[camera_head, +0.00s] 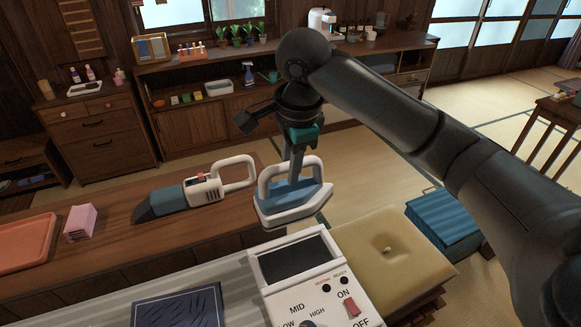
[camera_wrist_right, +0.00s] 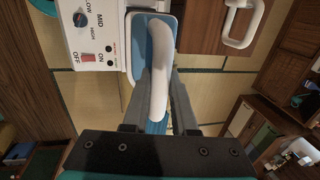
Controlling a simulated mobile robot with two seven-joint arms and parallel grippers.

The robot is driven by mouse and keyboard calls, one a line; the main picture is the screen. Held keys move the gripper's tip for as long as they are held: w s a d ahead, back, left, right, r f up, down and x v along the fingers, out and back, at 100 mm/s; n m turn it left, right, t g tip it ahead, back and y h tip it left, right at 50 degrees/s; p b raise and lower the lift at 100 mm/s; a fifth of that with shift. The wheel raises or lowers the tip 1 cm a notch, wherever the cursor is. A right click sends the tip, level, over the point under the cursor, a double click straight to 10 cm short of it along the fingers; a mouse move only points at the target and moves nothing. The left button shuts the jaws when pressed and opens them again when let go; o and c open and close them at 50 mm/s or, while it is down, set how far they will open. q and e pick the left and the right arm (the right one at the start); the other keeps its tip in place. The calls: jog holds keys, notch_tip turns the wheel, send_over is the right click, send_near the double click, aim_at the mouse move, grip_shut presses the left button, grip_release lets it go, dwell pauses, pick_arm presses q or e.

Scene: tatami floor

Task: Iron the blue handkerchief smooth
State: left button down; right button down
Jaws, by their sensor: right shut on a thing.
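My right gripper (camera_head: 294,168) is shut on the white handle of a blue and white iron (camera_head: 292,203). It holds the iron behind the white control box, apparently in the air. In the right wrist view the fingers of my right gripper (camera_wrist_right: 160,112) straddle the handle of the iron (camera_wrist_right: 158,65). The dark blue handkerchief (camera_head: 180,308) lies at the bottom of the head view on a grey striped surface (camera_head: 240,289). My left gripper is not in view.
The control box (camera_head: 300,273) has a red switch, a dial and a dark top panel. A yellow cushion (camera_head: 395,262) lies to its right. A handheld vacuum (camera_head: 195,190), a pink stack (camera_head: 80,222) and an orange tray (camera_head: 27,243) sit on the wooden table. A blue box (camera_head: 440,222) stands beyond.

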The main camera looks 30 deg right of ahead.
jog(key=c, duration=1.3)
grip_release()
jog(key=shift+r, duration=0.1)
grip_shut()
